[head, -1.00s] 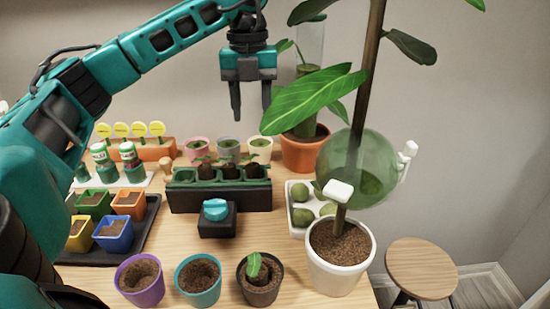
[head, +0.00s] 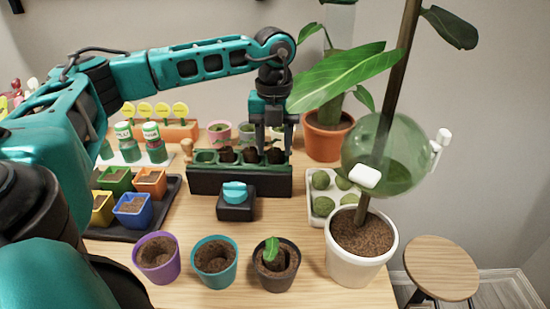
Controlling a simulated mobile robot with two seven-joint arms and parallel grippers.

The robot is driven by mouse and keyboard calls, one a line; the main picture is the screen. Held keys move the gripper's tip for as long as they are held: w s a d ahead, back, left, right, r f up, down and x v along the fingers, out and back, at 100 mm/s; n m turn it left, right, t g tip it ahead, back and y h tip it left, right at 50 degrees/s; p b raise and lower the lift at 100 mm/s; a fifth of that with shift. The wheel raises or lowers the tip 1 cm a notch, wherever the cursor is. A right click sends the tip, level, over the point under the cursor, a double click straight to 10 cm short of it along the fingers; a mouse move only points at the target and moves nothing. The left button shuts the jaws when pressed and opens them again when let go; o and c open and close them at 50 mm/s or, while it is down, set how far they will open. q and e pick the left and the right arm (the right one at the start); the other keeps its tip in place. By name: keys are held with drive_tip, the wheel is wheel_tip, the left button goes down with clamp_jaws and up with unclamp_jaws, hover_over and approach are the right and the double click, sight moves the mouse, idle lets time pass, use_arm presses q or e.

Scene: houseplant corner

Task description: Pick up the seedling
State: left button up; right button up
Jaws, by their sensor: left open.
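Small seedlings with dark soil plugs stand in a dark tray with green cells (head: 240,184) in the middle of the table. The rightmost seedling (head: 274,155) is partly hidden by my left gripper (head: 274,153). That gripper is open and points down, its fingers low over the right end of the tray, on either side of that seedling as seen from here. I cannot tell whether they touch it. Two other seedlings (head: 238,155) sit to its left. Another small green plant stands in a dark pot (head: 276,270) at the front. My right gripper is out of view.
A black box with a blue knob (head: 235,192) stands before the tray. Purple (head: 157,262) and teal (head: 214,266) soil pots stand in front. A white pot with a tall stem (head: 358,262) and a large-leaved plant (head: 330,138) crowd the right. Small pots stand behind the tray.

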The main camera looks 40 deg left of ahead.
use_arm(q)
drive_tip(key=shift+f, duration=0.4)
drive_tip(key=shift+c, duration=0.2)
drive_tip(key=c, duration=0.8)
drive_tip(key=shift+o, duration=0.2)
drive_tip(key=shift+r, duration=0.15)
